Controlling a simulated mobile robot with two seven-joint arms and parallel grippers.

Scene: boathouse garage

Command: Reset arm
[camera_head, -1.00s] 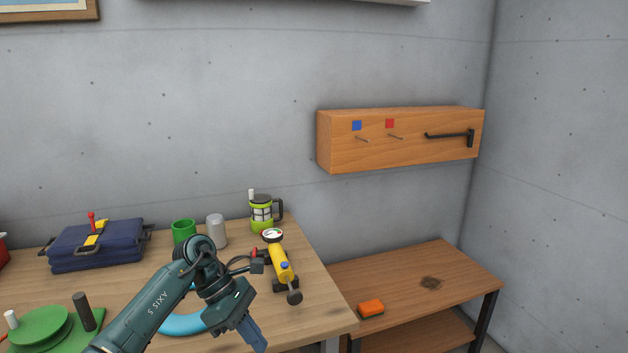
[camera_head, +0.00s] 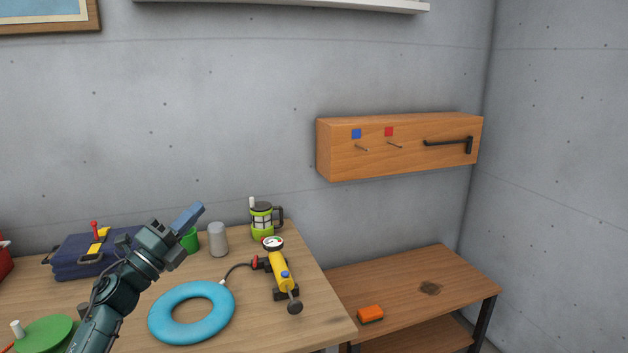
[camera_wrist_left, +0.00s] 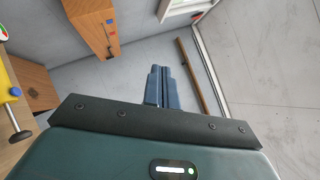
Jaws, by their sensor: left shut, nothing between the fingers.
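My left arm comes in from the lower left in the head view. Its gripper (camera_head: 190,216) is raised above the table and points up and to the right. The blue fingers are shut with nothing between them. In the left wrist view the fingers (camera_wrist_left: 162,72) lie together against a background of wall, touching nothing. The gripper partly covers a green cup (camera_head: 190,240) and the navy tool bag (camera_head: 75,262) behind it in the head view. My right gripper is not in view.
The wooden table (camera_head: 255,325) holds a blue ring (camera_head: 160,318), a yellow pump (camera_head: 281,272), a grey cylinder (camera_head: 218,240), a green lantern (camera_head: 262,222) and a green stand (camera_head: 45,335). An orange block (camera_head: 370,314) lies on the lower bench (camera_head: 440,275). A wooden hook board (camera_head: 400,160) hangs on the wall.

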